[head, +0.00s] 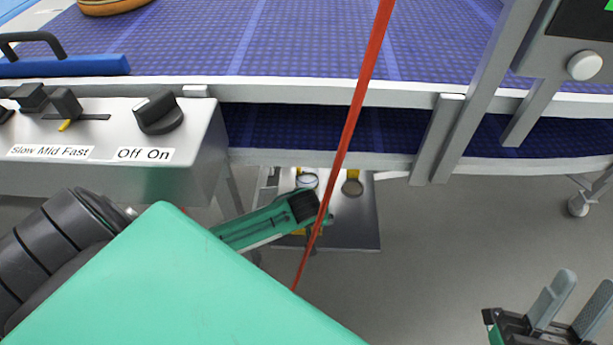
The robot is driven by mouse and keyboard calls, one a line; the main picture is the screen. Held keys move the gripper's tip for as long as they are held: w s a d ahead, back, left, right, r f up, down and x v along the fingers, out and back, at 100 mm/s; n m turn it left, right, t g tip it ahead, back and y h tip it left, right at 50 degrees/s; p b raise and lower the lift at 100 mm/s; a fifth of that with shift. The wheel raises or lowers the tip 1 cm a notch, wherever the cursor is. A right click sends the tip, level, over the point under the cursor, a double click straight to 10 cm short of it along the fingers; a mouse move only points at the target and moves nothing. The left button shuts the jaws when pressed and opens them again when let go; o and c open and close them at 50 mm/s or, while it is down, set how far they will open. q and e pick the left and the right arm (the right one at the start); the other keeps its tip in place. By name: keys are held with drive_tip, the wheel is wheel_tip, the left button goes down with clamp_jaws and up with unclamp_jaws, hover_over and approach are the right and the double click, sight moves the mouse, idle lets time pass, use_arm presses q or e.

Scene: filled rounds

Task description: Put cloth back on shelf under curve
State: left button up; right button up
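I cannot make out a cloth in the head view. A grey metal shelf-like plate (362,232) shows low under the conveyor, with small round and yellow items on it; I cannot tell whether it is the shelf the task means. My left arm's green links cover the lower left, and its end (306,206) is over this plate, below the conveyor edge. Its fingers are hidden, so I cannot tell whether it holds anything. My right gripper (584,287) is at the lower right over the floor, its two grey fingers apart with nothing between them.
The conveyor (300,40) has a blue belt and grey rails. A control box (185,150) with black knobs stands at left, near a blue object with a black handle (65,66). A thin red strip (350,130) crosses the view. Floor at right is mostly clear.

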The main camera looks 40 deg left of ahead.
use_arm(q)
drive_tip(key=p+v, duration=0.1)
drive_tip(key=v, duration=0.3)
drive_tip(key=shift+r, duration=0.2)
use_arm(e)
drive_tip(key=w+a+f+g+h, duration=0.1)
drive_tip(key=w+a+f+g, duration=0.1)
drive_tip(key=w+f+g, duration=0.1)
wheel_tip(320, 180, down, 3)
drive_tip(key=shift+w+a+r+g, duration=0.2)
drive_tip(key=shift+w+g, duration=0.1)
drive_tip(key=shift+g, duration=0.6)
